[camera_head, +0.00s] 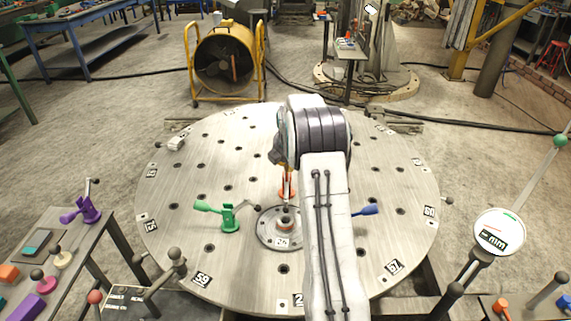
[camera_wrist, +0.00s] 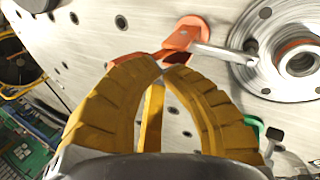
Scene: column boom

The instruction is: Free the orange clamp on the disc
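The orange clamp (camera_head: 287,188) stands on the round steel disc (camera_head: 180,220), just behind the central hub (camera_head: 268,240), and my arm partly hides it. In the wrist view the orange clamp (camera_wrist: 188,32) shows its round base, and its grey bar points right to the hub's flange (camera_wrist: 250,75). Its orange handle lies at the tips of my gripper (camera_wrist: 160,68). The yellow fingers curve together and their tips meet. I cannot tell whether the handle is between them.
A green clamp (camera_head: 229,216) stands left of the hub. A blue clamp (camera_head: 367,210) on the right is partly behind my arm. A bench with a purple clamp (camera_head: 88,205) is at left, and a round dial (camera_head: 499,232) at right. A yellow fan (camera_head: 225,62) stands behind.

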